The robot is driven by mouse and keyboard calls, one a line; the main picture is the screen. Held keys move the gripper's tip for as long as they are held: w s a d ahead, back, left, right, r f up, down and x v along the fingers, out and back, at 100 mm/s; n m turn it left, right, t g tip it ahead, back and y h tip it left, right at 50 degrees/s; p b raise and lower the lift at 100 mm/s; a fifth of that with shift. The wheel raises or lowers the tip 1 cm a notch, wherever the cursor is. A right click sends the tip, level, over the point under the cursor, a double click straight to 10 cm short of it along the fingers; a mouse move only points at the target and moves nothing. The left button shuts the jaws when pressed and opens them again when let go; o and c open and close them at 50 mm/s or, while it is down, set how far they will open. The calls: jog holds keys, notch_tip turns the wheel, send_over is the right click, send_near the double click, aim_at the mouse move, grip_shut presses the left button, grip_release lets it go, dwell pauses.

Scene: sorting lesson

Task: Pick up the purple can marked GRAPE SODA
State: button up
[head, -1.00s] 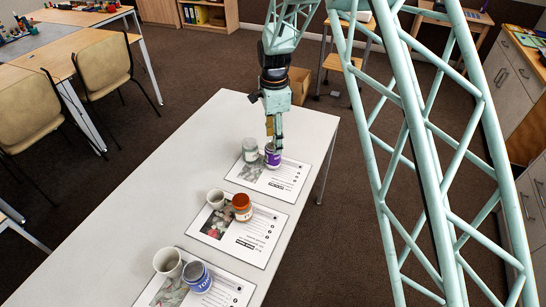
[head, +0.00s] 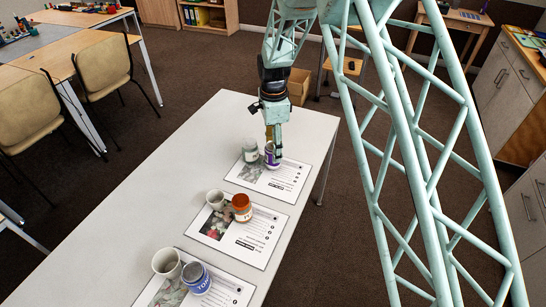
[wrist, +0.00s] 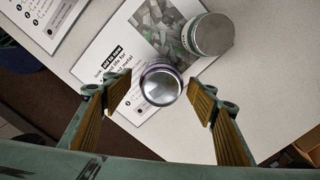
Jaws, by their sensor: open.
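The purple can (head: 271,159) stands upright on the farthest printed sheet, beside a pale jar (head: 250,151). In the wrist view the can's round metal top (wrist: 161,86) lies between my two fingers, with its purple rim just showing. My gripper (head: 273,138) points down over the can. It is open, and in the wrist view its yellow-padded fingers (wrist: 160,92) are on either side of the can with gaps between. The can's label text is too small to read in the head view and out of sight in the wrist view.
The grey-lidded jar (wrist: 208,35) is close to the can, beyond the right finger. Nearer on the white table (head: 130,215) are an orange-brown jar (head: 241,207), a small cup (head: 215,199), a larger cup (head: 166,262) and a blue can (head: 196,278). The table's left side is clear.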

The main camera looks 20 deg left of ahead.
jog(key=shift+a+f+b, duration=0.1)
jog(key=shift+f+b, duration=0.25)
jog(key=shift+f, duration=1.5)
jog(key=shift+c, duration=0.3)
jog(key=c, duration=0.7)
